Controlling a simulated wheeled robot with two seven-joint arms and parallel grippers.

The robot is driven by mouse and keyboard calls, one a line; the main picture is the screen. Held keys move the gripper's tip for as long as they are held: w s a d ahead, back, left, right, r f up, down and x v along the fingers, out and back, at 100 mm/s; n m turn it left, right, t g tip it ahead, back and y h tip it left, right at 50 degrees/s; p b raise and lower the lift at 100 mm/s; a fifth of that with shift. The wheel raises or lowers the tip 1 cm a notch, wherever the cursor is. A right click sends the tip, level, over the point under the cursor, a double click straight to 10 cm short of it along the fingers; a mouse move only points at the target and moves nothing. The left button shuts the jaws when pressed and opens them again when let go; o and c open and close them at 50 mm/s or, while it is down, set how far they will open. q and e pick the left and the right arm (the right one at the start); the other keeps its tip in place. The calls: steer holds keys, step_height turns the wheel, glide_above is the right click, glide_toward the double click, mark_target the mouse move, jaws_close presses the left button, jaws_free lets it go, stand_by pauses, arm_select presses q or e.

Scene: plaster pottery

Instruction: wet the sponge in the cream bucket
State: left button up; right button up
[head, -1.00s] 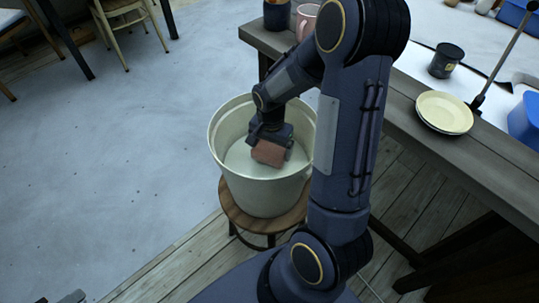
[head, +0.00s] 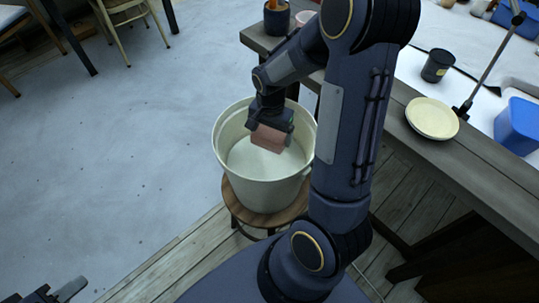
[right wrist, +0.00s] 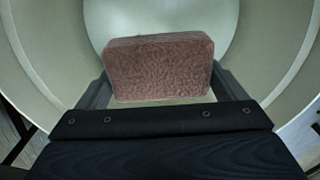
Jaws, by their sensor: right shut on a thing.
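The cream bucket (head: 262,192) stands on a round wooden stool and holds pale liquid (head: 256,160). My right gripper (head: 272,128) is shut on the brownish-pink sponge (head: 270,138), inside or just over the bucket mouth, with the liquid below it. In the right wrist view the sponge (right wrist: 158,68) sits between the two fingers, with the bucket's inner wall around it. I cannot tell from its look how wet it is. My left gripper (head: 60,290) shows only partly at the bottom left corner; its jaws are unclear.
The wooden stool (head: 240,212) bears the bucket. A workbench (head: 450,165) runs along the right with cream plates (head: 433,118), a dark cup (head: 437,65) and a blue container (head: 518,125). Chairs stand at the top left. The floor at left is clear.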

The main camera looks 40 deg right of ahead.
mark_target(271, 132)
steer(key=shift+r+p, duration=4.05)
steer(key=shift+r, duration=1.05)
step_height(271, 132, up, 4)
steer(key=p, duration=0.3)
